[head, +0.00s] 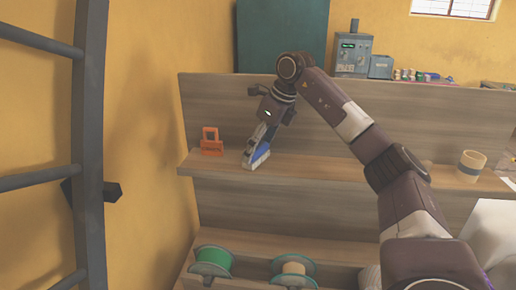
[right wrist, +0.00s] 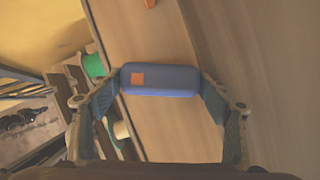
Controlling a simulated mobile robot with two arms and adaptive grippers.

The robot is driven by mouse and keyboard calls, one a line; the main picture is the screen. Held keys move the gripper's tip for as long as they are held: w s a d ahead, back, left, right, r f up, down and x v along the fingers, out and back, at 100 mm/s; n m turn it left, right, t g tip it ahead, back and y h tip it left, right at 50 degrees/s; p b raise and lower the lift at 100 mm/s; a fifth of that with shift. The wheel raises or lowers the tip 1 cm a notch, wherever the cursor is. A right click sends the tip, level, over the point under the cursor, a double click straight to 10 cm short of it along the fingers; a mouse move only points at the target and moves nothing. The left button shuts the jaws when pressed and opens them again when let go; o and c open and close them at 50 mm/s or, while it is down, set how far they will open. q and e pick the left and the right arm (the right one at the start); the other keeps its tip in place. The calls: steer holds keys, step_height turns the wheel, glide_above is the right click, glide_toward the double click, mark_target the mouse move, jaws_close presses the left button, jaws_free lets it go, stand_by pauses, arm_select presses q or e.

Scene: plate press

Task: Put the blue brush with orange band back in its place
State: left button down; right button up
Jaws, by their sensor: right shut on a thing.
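The blue brush (head: 261,152) has pale bristles and points down over the middle shelf, tilted. My right gripper (head: 266,138) is shut on its upper part. I cannot tell whether the bristles touch the shelf. In the right wrist view the blue brush (right wrist: 175,79) lies across between the fingertips (right wrist: 160,88), with an orange patch on its face. An orange holder-like stand (head: 211,142) is on the shelf to the left of the brush, apart from it. My left gripper is not in view.
The wooden shelf (head: 330,167) is clear to the right of the brush up to a tape roll (head: 471,163). Green (head: 212,262) and tan (head: 293,268) spools sit on the lower shelf. A dark ladder (head: 88,120) stands at the left.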

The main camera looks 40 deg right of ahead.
steer(key=shift+f, duration=0.15)
steer(key=o, duration=0.8)
steer(key=shift+f, duration=0.1)
steer(key=shift+o, duration=0.2)
steer(key=shift+s+r, duration=0.1)
steer(key=shift+r, duration=0.5)
steer(key=v, duration=1.1)
steer(key=shift+s, duration=0.2)
